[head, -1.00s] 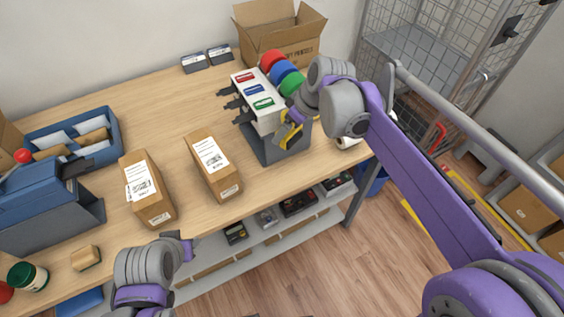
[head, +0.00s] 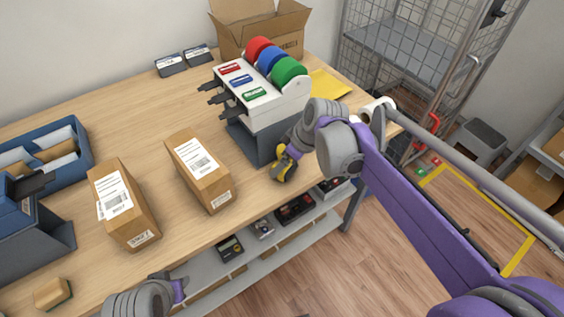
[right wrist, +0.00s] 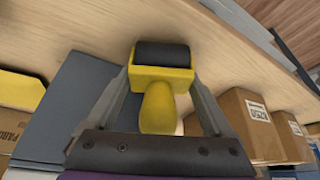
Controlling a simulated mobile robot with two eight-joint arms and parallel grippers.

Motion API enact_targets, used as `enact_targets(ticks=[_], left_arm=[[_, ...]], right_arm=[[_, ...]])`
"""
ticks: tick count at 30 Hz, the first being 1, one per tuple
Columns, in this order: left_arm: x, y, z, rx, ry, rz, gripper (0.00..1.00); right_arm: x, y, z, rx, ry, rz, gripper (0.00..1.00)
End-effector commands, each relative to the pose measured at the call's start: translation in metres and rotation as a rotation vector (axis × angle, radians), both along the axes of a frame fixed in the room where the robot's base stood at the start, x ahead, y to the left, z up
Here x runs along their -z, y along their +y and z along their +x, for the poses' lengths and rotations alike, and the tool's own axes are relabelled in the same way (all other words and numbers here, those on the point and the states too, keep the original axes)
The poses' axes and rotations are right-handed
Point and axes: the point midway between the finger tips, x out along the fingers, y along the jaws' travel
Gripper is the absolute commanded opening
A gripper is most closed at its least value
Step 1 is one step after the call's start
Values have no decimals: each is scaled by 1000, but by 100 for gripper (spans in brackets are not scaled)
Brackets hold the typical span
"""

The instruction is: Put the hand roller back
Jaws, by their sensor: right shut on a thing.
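The hand roller (right wrist: 158,108), with a yellow frame and handle and a black roller, sits between the two fingers of my right gripper (right wrist: 160,88) in the right wrist view. The gripper is shut on it. In the head view the roller (head: 285,168) shows at the tip of my right gripper (head: 282,163), by the front edge of the table and just in front of the grey base of the tape dispenser (head: 262,112). My left gripper (head: 180,290) is low in the head view; its fingers are too hidden to judge.
Two labelled parcels (head: 200,168) (head: 124,205) stand on the table (head: 130,120) left of the dispenser. A yellow envelope (head: 328,84) lies behind my right arm. An open carton (head: 258,30) stands at the back. A shelf (head: 265,245) with small devices runs under the table.

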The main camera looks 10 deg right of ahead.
Motion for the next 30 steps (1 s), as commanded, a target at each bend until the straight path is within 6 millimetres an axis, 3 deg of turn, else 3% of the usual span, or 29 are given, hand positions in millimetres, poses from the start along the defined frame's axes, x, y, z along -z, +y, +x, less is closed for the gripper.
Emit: enact_targets(ticks=[10,11,12,14,15,17,25,30], left_arm=[[2,0,0,0,1,0,32],[3,0,0,0,1,0,32],[3,0,0,0,1,0,32],[4,0,-1,0,1,0,32],[4,0,-1,0,1,0,32],[4,0,-1,0,1,0,32],[2,0,0,0,1,0,32],[-4,0,1,0,-1,0,32]], right_arm=[[5,0,0,0,0,0,14],[6,0,0,0,1,0,4],[8,0,0,0,1,0,0],[10,0,0,-1,3,0,0],[10,0,0,-1,3,0,90],[10,0,0,-1,3,0,100],[6,0,0,0,1,1,100],[-13,-3,-3,1,0,0,100]])
